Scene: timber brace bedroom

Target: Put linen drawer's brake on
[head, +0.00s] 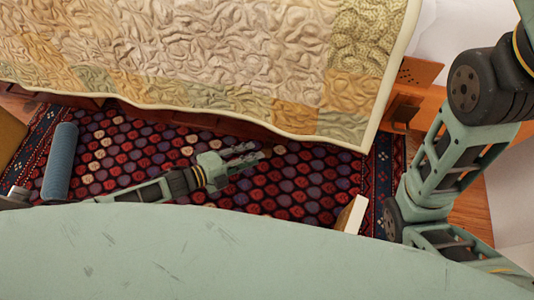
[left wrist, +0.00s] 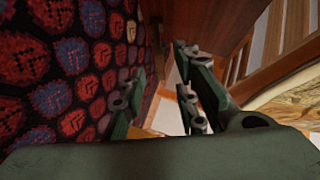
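My left gripper (head: 252,153) is low over the patterned rug beside the bed, pointing right in the head view. Its two fingers are apart with nothing between them; the left wrist view shows the open gap (left wrist: 160,85). A dark reddish-brown wooden face (left wrist: 205,25), perhaps the linen drawer or the bed's side, runs alongside the fingers in that view. In the head view only a thin dark wooden strip (head: 215,122) shows below the quilt. I cannot make out a brake. My right arm is at the right; its gripper is not in view.
The quilted bed (head: 220,60) fills the back. The rug (head: 300,180) is open floor around the left gripper. A pale-edged board (head: 350,213) is partly hidden by my body. Wooden slats (left wrist: 275,40) show in the wrist view.

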